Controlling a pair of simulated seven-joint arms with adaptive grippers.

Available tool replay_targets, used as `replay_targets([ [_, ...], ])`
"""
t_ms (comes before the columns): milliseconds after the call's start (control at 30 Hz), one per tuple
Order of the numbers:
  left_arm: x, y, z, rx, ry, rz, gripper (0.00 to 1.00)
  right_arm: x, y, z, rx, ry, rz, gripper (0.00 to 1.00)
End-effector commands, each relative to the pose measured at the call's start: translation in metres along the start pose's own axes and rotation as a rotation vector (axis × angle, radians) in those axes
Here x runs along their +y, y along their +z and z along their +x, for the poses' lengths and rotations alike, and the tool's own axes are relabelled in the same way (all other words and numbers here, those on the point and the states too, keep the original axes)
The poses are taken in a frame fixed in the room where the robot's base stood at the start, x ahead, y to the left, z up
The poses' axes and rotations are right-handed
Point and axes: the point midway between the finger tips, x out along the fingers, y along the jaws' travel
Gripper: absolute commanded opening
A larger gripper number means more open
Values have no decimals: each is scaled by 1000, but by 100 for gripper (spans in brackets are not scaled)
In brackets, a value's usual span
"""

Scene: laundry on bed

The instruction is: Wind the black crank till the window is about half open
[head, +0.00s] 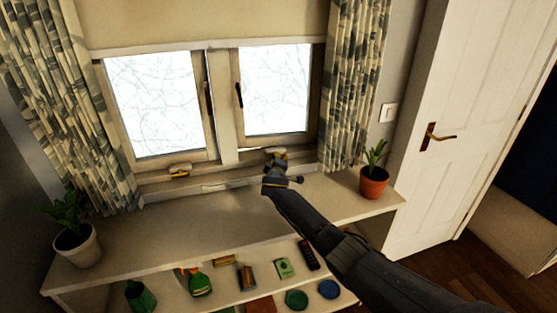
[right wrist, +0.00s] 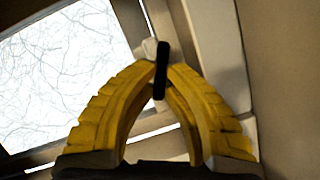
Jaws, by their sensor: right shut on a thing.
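The window has two sashes above the sill, a left one (head: 154,104) and a right one (head: 274,90). Each has a dark upright handle on its frame. How far either stands open I cannot tell for sure. My right gripper (head: 276,160) is at the sill under the right sash. In the right wrist view its yellow fingers (right wrist: 163,76) meet at the tips, shut on the black crank (right wrist: 161,62), a short dark bar with a pale mount behind it. In the head view my gripper mostly hides the crank. My left gripper is not in view.
A brass-coloured fitting (head: 180,171) sits on the sill under the left sash. Potted plants stand at the left (head: 76,243) and right (head: 374,182) of the shelf top. Patterned curtains hang on both sides. Several small items, including a green spray bottle (head: 199,283), fill the lower shelf.

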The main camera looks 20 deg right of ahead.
Motion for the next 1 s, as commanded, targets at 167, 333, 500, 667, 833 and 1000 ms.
replay_targets([
  [167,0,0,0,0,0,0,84,-2,1,0,-2,47,-118,0],
  [333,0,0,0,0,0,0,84,-3,1,0,-1,81,-200,0],
  [500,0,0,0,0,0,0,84,-3,1,0,-1,104,-252,0],
  [667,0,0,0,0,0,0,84,-3,1,1,-1,115,-277,0],
  [833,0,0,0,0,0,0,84,-3,2,1,-1,118,-285,0],
  [1000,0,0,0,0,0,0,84,-3,2,1,-1,118,-285,0],
])
